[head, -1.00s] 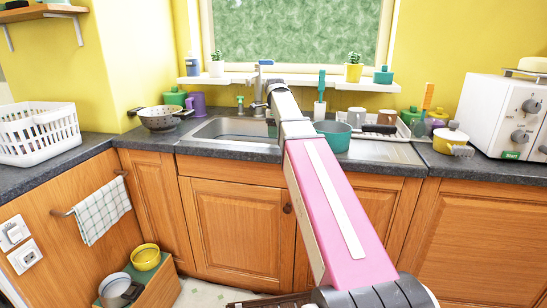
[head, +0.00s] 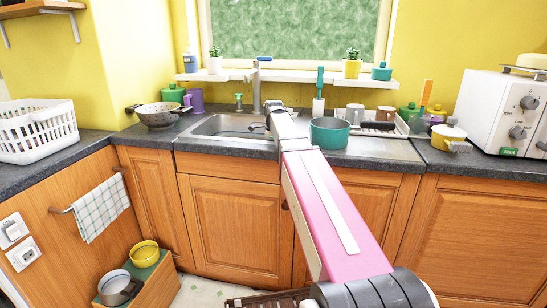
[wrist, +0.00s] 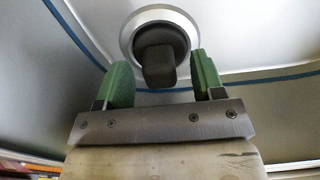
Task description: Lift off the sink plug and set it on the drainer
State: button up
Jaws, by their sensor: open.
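The sink plug (wrist: 162,52) is dark and round with a blocky upright knob. It sits in a bright metal ring in the sink floor in the wrist view. My gripper (wrist: 163,80) is open, with one green fingertip on each side of the knob's near part, and it looks empty. Whether the fingers touch the knob cannot be told. In the head view my gripper is down at the sink (head: 212,124), mostly hidden by my arm, and the plug cannot be made out. The metal drainer (head: 385,150) is to the right of the sink.
A teal pot (head: 329,133) stands at the drainer's left end, close to my arm. A dish rack (head: 375,127) is behind it. The tap (head: 257,85) rises behind the sink. A colander (head: 158,115) is on the left. The drainer's front right part is bare.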

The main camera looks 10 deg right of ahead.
jog(key=shift+f, duration=0.1)
jog(key=c, duration=1)
